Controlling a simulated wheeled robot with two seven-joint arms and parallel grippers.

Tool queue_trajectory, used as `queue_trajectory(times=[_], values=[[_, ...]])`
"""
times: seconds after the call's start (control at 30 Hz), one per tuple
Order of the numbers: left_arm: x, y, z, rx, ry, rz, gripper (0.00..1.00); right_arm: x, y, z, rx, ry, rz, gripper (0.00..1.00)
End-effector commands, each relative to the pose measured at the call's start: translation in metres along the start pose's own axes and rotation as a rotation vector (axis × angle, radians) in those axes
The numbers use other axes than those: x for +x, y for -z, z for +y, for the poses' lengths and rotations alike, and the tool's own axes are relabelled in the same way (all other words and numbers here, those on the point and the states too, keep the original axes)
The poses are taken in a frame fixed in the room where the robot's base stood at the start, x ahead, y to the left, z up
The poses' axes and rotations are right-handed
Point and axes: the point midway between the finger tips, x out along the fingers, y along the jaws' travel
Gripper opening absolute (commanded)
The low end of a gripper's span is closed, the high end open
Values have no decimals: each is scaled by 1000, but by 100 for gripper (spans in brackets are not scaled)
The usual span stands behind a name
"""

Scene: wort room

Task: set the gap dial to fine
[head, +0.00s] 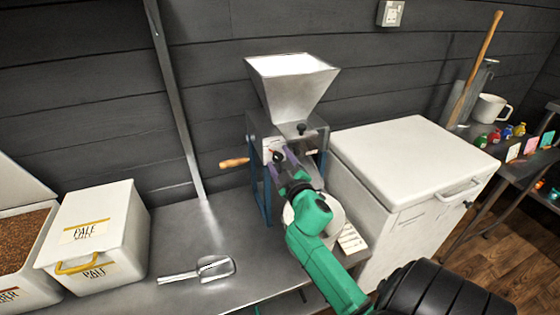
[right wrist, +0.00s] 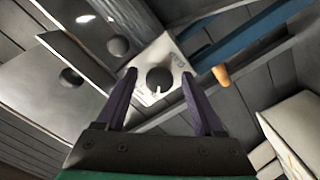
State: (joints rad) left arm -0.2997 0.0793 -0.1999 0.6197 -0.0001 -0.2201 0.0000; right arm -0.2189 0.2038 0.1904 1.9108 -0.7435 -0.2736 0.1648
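The grain mill has a steel hopper (head: 292,85) on a blue-legged frame. Its gap dial (right wrist: 160,79) is a round black knob with a white pointer mark on a white plate (right wrist: 176,58). In the right wrist view the mark points down toward my palm; the plate's lettering is too small to read. My right gripper (right wrist: 160,88) is open, its two purple fingers on either side of the dial with gaps showing. In the head view the right gripper (head: 283,158) is at the mill's front and largely covers the dial. My left gripper is not in view.
A wooden crank handle (head: 235,162) sticks out left of the mill. Another black knob (head: 301,128) sits above the plate. A white chest (head: 415,155) stands close on the right. A metal scoop (head: 213,268) and a white PALE bin (head: 125,235) are on the left bench.

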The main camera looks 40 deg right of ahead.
Motion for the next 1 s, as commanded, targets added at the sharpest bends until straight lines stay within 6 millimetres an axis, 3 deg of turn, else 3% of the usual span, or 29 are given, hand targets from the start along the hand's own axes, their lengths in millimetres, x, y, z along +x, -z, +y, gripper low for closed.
queue_trajectory(times=[0.27, 0.7, 0.83, 1.0], values=[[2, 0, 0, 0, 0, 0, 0, -14, -1, -2, 1, 2, -1, 70], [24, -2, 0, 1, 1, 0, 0, -128, -4, -3, 3, 1, -5, 70], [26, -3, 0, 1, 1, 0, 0, -143, -2, -1, 0, 0, -2, 70], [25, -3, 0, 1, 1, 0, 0, -146, 0, 0, -1, 0, 0, 70]])
